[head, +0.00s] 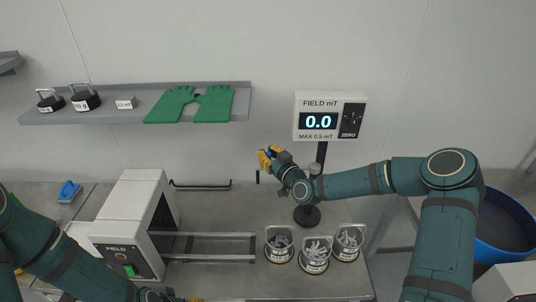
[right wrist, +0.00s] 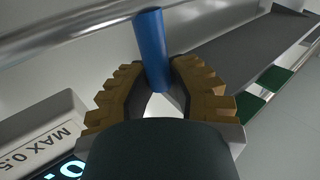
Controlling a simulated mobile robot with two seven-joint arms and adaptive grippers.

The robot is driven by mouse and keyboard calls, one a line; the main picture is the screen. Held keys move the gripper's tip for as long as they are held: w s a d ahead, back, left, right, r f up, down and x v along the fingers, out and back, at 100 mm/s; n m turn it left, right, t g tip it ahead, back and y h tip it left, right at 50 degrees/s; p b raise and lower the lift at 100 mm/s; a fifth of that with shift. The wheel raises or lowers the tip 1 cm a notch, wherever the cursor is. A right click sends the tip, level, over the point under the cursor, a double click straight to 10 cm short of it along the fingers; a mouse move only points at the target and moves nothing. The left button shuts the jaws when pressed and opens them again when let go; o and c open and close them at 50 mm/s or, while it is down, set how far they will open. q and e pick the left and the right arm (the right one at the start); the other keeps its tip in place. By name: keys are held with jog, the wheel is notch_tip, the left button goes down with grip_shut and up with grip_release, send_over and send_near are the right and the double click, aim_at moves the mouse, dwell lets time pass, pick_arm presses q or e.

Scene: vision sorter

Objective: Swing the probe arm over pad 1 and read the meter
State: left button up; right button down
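The meter (head: 330,104) is a white box marked FIELD mT on a dark post; its display reads 0.0 above the label MAX 0.5 mT. My right gripper (head: 264,160) is in front of the wall, left of and below the meter. In the right wrist view, its yellow-brown fingers (right wrist: 158,75) are closed around a blue cylindrical handle (right wrist: 151,35). I cannot see how this handle joins the probe arm; my gripper and arm hide that area in the head view. I cannot pick out pad 1. My left gripper (head: 172,297) barely shows at the bottom edge.
A grey shelf (head: 60,116) bears weights and green gloves (head: 210,104). A white FIELD box (head: 130,205) with a green switch and rails stands left. Three tins of metal pieces (head: 314,265) stand at the front right. A blue drum (head: 505,250) is further right.

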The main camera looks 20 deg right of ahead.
jog(key=shift+s+a+f+n+y+b, duration=0.15)
jog(key=shift+s+n+y+b, duration=0.25)
jog(key=shift+b, duration=0.35)
jog(key=s+n+g+y+b, duration=0.2)
jog(key=s+y+b, duration=0.1)
jog(key=s, duration=0.6)
jog(key=shift+d+b, duration=0.4)
jog(key=shift+b, duration=0.3)
jog(key=c, duration=1.7)
grip_release()
jog(key=shift+s+d, duration=0.15)
jog(key=shift+s, duration=0.35)
jog(key=o, duration=0.8)
jog(key=shift+w, duration=0.15)
jog(key=shift+o, duration=0.2)
jog(key=v, duration=1.2)
